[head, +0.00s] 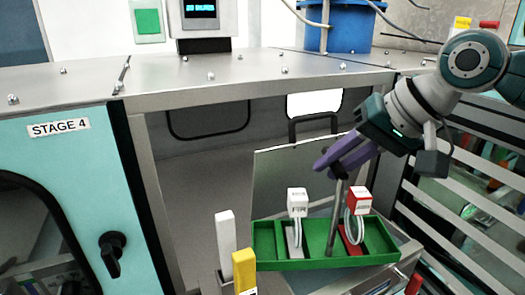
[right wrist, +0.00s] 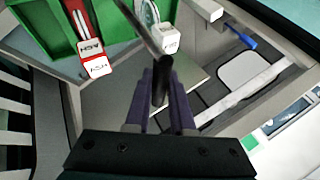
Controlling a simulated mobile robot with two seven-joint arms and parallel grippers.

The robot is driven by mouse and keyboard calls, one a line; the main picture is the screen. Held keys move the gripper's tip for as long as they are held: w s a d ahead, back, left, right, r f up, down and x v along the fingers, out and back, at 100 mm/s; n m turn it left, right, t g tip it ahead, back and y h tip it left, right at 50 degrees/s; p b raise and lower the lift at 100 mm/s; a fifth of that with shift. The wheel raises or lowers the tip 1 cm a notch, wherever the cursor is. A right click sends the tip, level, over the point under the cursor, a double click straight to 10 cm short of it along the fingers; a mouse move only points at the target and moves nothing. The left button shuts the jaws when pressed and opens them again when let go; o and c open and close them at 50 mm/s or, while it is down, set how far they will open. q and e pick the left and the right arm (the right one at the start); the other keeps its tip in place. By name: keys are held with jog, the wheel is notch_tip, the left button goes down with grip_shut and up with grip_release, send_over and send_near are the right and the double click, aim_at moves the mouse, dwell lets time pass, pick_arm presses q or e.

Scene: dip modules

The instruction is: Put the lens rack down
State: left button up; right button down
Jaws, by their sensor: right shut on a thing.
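The lens rack is a green tray (head: 265,241) with compartments and a dark upright post (head: 335,215) as its handle. A white-tagged item (head: 297,202) and a red-tagged item (head: 360,200) stand in separate compartments. My right gripper (head: 338,163), with purple fingers, is shut on the upper part of the post. In the right wrist view, the fingers (right wrist: 162,95) close around the post, and the green tray (right wrist: 32,28) lies beyond them. The rack looks roughly level over a grey metal surface; I cannot tell whether it touches it. My left gripper is not in view.
A white block (head: 225,240) and a yellow block (head: 244,270) stand just left of the rack. A teal cabinet marked STAGE 4 (head: 60,180) is at the left. A metal bench top (head: 230,72) overhangs behind. Slatted metal rails (head: 450,205) are at the right.

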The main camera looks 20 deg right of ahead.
jog(key=shift+f, duration=0.2)
jog(key=shift+f, duration=0.6)
jog(key=c, duration=0.8)
grip_release()
jog(key=shift+o, duration=0.2)
